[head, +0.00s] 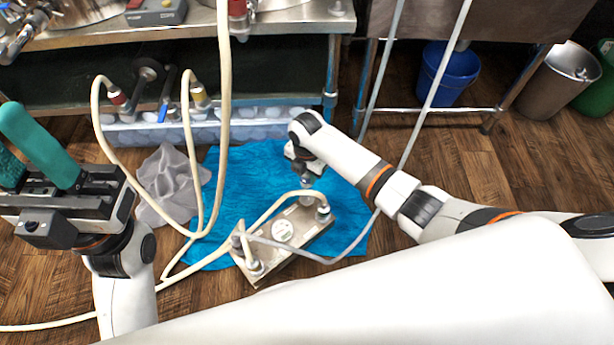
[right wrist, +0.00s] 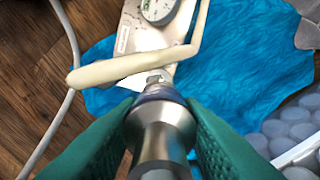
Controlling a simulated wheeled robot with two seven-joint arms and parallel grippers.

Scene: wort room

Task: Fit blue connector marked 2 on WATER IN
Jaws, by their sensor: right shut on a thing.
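A metal plate unit (head: 290,237) with a round white dial or label lies on a blue sheet; its dial shows in the right wrist view (right wrist: 158,8). Cream hoses and a grey hose run to fittings at its corners. My right gripper (head: 304,172) is over the unit's far corner. In the right wrist view my right gripper (right wrist: 165,135) is shut on a metal connector (right wrist: 160,125) with a dark bluish band. The connector's tip meets or overlaps a fitting at the plate's edge; I cannot tell if it is seated. No number or WATER IN lettering is readable. My left gripper (head: 38,160) is open and empty, raised at the left.
The blue sheet (head: 225,190) covers the wood floor. A grey cloth (head: 168,185) lies left of it. Cream hoses (head: 187,130) loop down from the bench and rack. A bench (head: 280,22) stands behind. A blue bucket (head: 450,72) and a brown bin (head: 553,85) stand back right.

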